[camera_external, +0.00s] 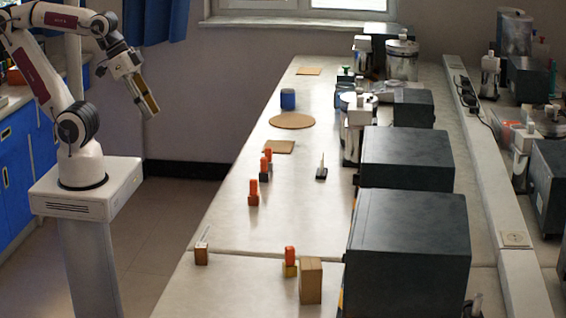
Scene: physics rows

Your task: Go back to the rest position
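My gripper (150,111) is at the upper left, raised in the air beside my base and left of the long bench. It points down and to the right and touches nothing on the bench. A yellowish-brown strip shows along its finger end. I cannot tell if this is part of the fingers or something held, nor if the fingers are open or shut.
The pale bench (225,225) holds several orange-topped blocks, a tan box (311,280), a blue cylinder (287,99) and a round brown mat (292,121). Dark boxes (405,245) line its right side. Floor between my base and the bench is clear.

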